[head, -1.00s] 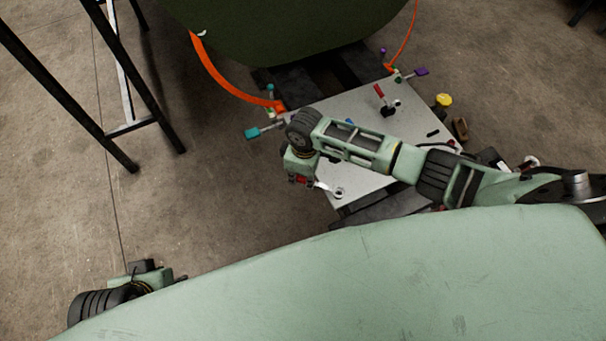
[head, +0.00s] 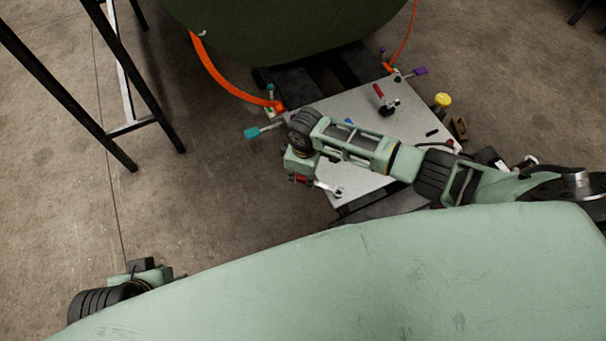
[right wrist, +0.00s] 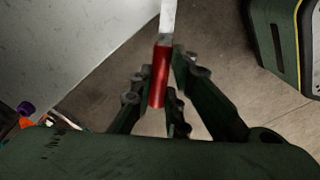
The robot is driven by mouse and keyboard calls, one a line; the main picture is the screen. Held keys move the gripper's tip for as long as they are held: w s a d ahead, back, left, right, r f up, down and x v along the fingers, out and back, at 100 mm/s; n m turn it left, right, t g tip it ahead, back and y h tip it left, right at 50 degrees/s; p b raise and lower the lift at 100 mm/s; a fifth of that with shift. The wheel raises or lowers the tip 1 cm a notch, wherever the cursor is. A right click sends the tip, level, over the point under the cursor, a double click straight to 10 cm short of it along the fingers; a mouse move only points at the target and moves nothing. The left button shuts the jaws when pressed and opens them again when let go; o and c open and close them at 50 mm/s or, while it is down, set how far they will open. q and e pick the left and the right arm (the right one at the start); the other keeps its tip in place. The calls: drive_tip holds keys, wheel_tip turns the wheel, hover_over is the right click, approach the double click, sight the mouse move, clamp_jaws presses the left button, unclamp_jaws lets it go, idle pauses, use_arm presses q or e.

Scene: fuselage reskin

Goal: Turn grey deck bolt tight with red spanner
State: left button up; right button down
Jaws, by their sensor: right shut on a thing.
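The red spanner has a red handle and a bright metal shaft; its handle (right wrist: 160,77) is between the fingers of my right gripper (right wrist: 155,100) in the right wrist view. In the head view my right gripper (head: 300,177) is shut on the handle at the deck's near left edge. The spanner's metal end (head: 326,187) reaches right, to the grey deck bolt (head: 338,193) near the deck's front corner. I cannot tell how closely the jaw fits around the bolt. My left gripper (head: 178,277) is at the lower left, far from the deck; its fingers are too small to read.
The pale deck plate (head: 400,150) carries a red-handled clamp (head: 384,100). A teal-handled tool (head: 262,130), a yellow knob (head: 442,100) and a purple-handled tool (head: 420,71) are around its edges. Orange straps (head: 225,83) run to the green fuselage (head: 290,25). Black trestle legs (head: 75,110) stand left.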

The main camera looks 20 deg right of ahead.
sight(348, 165)
use_arm(q)
drive_tip(key=shift+f+b, duration=0.5)
drive_tip(key=shift+f, duration=0.05)
use_arm(e)
drive_tip(key=shift+f, duration=1)
